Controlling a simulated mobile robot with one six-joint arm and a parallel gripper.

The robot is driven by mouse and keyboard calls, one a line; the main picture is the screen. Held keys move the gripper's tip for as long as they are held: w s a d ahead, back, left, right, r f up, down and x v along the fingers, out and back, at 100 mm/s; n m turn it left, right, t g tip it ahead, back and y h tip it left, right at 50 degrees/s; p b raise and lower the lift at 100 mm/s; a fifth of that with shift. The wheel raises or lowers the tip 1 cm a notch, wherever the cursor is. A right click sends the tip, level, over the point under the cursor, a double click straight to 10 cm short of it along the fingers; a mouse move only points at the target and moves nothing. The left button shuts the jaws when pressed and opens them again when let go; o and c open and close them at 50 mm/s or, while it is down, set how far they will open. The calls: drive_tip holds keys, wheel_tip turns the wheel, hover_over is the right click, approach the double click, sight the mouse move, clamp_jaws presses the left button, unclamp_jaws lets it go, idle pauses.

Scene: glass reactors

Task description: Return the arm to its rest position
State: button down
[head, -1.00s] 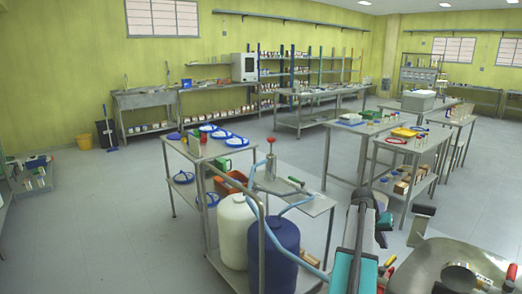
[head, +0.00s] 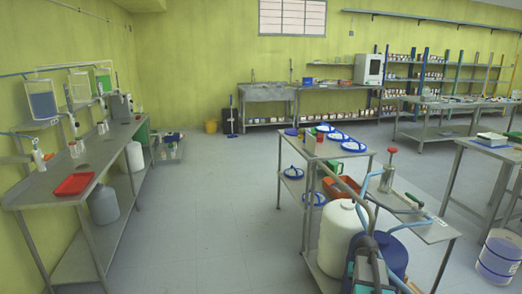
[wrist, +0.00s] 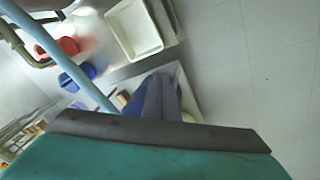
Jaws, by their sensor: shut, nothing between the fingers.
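My arm with its teal and grey parts shows at the bottom of the head view, in front of a trolley (head: 342,148). My gripper (wrist: 158,92) shows in the wrist view as dark grey fingers, closed together with nothing seen between them. The teal housing and its grey edge fill the bottom of that view. In the head view the arm's end overlaps the white drum (head: 335,235) and the blue drum (head: 392,252); I cannot tell whether it touches anything.
A light blue hose (head: 365,190) curves close by my arm. A long bench (head: 95,160) with a red tray (head: 74,185) runs along the left wall. A bucket (head: 497,257) stands at right. The floor between bench and trolley is clear.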

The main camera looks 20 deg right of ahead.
drive_tip(key=a+f+n+y, duration=0.15)
drive_tip(key=a+f, duration=0.25)
drive_tip(key=a, duration=0.9)
drive_tip(key=s+a+f+n+y, duration=0.1)
drive_tip(key=a+f+n, duration=0.2)
drive_tip(key=a, duration=1.1)
drive_tip(key=a+f+n+y, duration=0.1)
drive_tip(key=a+f+n, duration=0.25)
drive_tip(key=a, duration=0.95)
drive_tip(key=s+f+g, duration=0.3)
drive_tip(key=s+f, duration=0.6)
drive_tip(key=s, duration=0.4)
drive_tip(key=s+f+g, duration=0.2)
drive_tip(key=s+f, duration=0.7)
drive_tip(key=s, duration=0.4)
drive_tip(key=shift+d+m+g, duration=0.15)
drive_tip(key=shift+m+g, duration=0.25)
